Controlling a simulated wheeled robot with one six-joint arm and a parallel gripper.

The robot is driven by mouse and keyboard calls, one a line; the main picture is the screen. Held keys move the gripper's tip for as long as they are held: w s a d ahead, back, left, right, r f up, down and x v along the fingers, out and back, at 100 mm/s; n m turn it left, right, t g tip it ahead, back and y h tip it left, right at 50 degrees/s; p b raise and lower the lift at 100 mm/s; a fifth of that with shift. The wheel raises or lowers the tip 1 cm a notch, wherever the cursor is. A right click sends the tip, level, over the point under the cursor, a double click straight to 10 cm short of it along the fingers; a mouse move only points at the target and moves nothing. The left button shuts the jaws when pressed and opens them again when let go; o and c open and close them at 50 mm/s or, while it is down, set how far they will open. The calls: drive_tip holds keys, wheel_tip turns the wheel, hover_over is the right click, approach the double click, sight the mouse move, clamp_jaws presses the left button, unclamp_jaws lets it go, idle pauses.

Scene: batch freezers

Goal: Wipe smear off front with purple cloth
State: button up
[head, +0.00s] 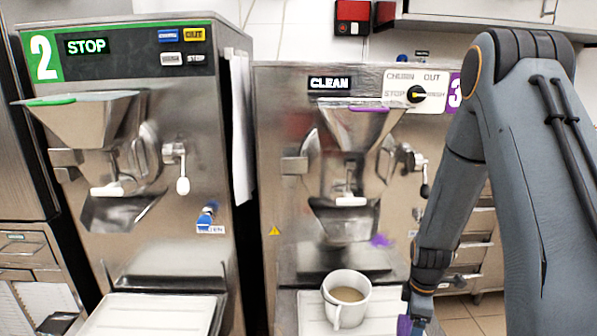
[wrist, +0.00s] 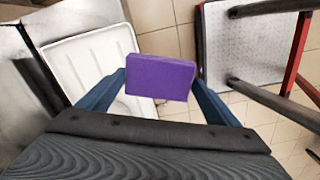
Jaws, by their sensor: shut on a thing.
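A purple smear (head: 380,240) is on the steel front of machine 3 (head: 275,150), right of and below its spout. The purple cloth (wrist: 160,77) looks like a folded block between my fingers in the wrist view. My gripper (wrist: 160,84) is shut on it. In the head view the cloth (head: 404,325) shows only partly at the bottom edge, below my arm. It is below and right of the smear, apart from the machine front.
A white jug (head: 346,284) with brownish liquid stands on the white tray (head: 312,318) under machine 3's spout, left of my gripper. Machine 2 (head: 100,240) stands at left with its own tray (head: 150,318). A cart with red and black bars (wrist: 240,55) is at right in the wrist view.

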drive_tip(key=shift+a+r+m, duration=0.15)
drive_tip(key=shift+a+m, duration=0.65)
drive_tip(key=shift+m, duration=0.1)
drive_tip(key=s+a+r+m, duration=0.1)
drive_tip(key=a+r+m, duration=0.1)
drive_tip(key=a+m, duration=0.7)
drive_tip(key=shift+m, duration=1.7)
drive_tip(key=shift+s+a, duration=0.1)
drive_tip(key=shift+a, duration=0.05)
